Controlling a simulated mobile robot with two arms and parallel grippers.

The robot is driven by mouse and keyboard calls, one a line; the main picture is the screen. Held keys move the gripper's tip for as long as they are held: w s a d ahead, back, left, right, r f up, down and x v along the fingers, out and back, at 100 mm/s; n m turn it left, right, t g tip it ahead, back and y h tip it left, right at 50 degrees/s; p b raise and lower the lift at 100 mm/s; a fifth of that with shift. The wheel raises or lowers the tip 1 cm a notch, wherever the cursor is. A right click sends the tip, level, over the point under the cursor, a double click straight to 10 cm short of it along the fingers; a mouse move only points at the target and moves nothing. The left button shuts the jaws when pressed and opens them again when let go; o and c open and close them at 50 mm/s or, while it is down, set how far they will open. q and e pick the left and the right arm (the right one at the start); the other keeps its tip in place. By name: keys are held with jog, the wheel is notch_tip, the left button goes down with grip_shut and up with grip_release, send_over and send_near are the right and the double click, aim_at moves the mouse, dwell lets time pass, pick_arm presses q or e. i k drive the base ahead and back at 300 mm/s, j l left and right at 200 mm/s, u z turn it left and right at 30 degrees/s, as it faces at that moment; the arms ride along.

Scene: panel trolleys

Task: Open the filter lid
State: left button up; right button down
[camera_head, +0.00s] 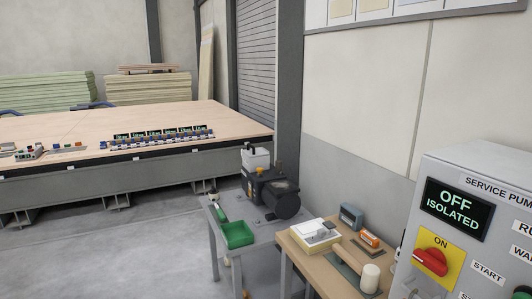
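A dark pump-like unit (264,188) stands on a small grey table (262,232), with a round dark part (286,198) facing me. A white box-shaped container (255,158) with a dark piece on top sits behind it. I cannot tell which of these parts is the filter lid, or whether a lid is open or shut. A grey control cabinet (475,200) at the right shows "OFF ISOLATED" on its display (458,208). Its red switch (430,262) sits on a yellow plate marked "ON". Neither of my grippers shows in this view.
A green tray (238,235) sits at the grey table's front. A large workbench (90,128) stands behind. Open floor (120,255) lies at the left.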

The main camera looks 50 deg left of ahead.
aim_at(254, 152)
jog(key=u, duration=1.6)
jog(key=i+u, duration=0.2)
jog(key=u, duration=0.25)
jog(key=i+u, duration=0.2)
jog(key=u, duration=0.25)
jog(key=l, duration=0.05)
